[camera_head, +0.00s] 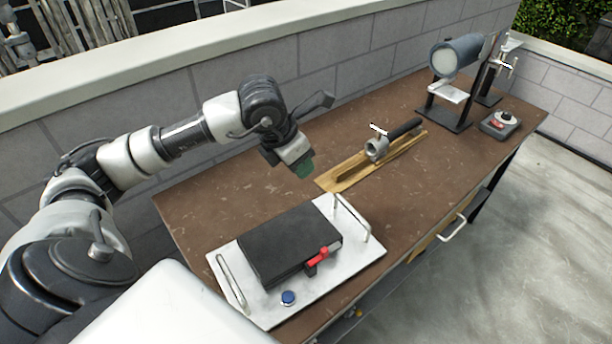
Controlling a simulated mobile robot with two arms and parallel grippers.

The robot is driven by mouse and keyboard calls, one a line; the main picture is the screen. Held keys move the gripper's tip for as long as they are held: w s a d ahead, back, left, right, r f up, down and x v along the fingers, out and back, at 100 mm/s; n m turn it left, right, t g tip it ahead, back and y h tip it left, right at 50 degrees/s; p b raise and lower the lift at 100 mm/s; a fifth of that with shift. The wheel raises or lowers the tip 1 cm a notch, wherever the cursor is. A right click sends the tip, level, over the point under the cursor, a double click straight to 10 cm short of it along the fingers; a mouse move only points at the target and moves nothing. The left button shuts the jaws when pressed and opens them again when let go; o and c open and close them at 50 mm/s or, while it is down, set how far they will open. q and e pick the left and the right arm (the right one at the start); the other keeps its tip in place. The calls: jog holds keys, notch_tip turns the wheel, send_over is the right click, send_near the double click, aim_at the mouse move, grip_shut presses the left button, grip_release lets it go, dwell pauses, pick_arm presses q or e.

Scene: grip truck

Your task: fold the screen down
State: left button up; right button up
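A flat black case (290,242), which looks like the screen unit, lies on a white tray (262,312) with metal handles. Its top is down and level, with no raised panel showing. A red latch (317,257) is on its front right edge. A blue knob (288,298) sits on the tray in front of it. My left gripper (302,168) is above the table, beyond the case and apart from it, pointing down. Its green tip shows, but the finger gap cannot be made out. Nothing is seen in it. My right gripper is out of view.
A wooden board (348,180) with a metal clamp and dark handle (403,130) lies beyond the tray. A grey cylindrical lamp (455,55) on a stand and a small control box (500,124) are at the far end. The brown table (215,205) is clear left of the tray.

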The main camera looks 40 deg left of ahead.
pick_arm(q)
jog(key=v, duration=0.4)
jog(key=shift+s+f, duration=0.1)
dwell(0.5)
